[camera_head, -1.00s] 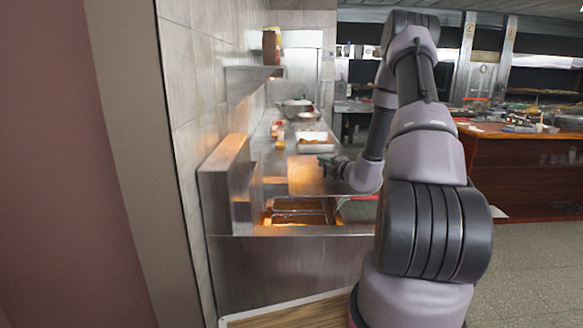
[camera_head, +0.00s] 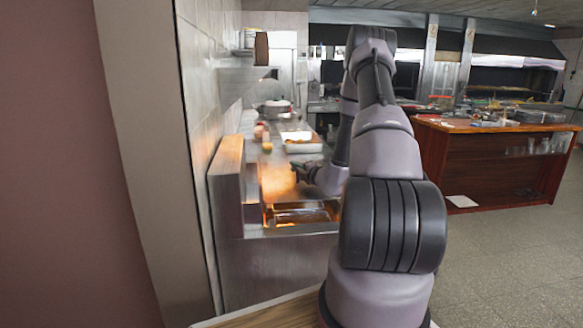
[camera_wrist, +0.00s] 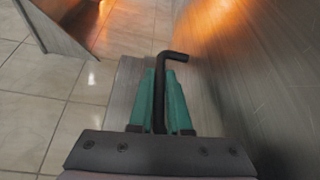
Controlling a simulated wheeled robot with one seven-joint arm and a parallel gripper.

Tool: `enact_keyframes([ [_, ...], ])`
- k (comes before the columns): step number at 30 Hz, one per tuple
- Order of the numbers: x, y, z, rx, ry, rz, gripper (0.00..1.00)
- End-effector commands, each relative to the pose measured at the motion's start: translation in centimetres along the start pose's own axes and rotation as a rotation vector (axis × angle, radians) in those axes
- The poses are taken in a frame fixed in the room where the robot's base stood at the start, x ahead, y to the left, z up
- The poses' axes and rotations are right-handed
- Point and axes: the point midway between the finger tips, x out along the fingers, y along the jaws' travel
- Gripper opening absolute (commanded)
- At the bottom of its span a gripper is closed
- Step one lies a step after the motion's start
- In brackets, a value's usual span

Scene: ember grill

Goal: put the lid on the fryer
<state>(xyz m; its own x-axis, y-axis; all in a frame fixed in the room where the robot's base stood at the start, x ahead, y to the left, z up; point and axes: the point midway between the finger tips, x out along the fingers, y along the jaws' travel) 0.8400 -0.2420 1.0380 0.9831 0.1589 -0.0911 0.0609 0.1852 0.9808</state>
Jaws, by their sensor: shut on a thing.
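The fryer (camera_head: 265,262) is a steel unit against the left wall, its open basins (camera_head: 303,214) glowing orange-brown in the head view. The lid (camera_head: 278,182) appears as a flat, orange-lit metal sheet behind the basins, apparently tilted. My gripper (camera_head: 297,168) is at the lid's right side, partly blurred. In the wrist view my gripper's green fingers (camera_wrist: 161,98) are shut on a black bent handle (camera_wrist: 172,56). The handle's bent end points to a large brushed metal sheet (camera_wrist: 260,100), apparently the lid. My arm hides the fryer's right side.
A raised steel box (camera_head: 226,172) stands along the fryer's left side by the tiled wall. Behind are a white tray (camera_head: 302,144) and a pot (camera_head: 276,108). A wooden counter (camera_head: 490,160) stands at right, with open floor before it.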

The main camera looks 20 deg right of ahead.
Motion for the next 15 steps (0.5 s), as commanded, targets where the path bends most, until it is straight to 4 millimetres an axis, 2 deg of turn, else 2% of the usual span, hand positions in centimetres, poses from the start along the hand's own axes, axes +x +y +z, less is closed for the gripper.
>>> enact_keyframes([
  [15,0.6,-5.5,-1.0,0.001,0.000,0.001,0.00],
])
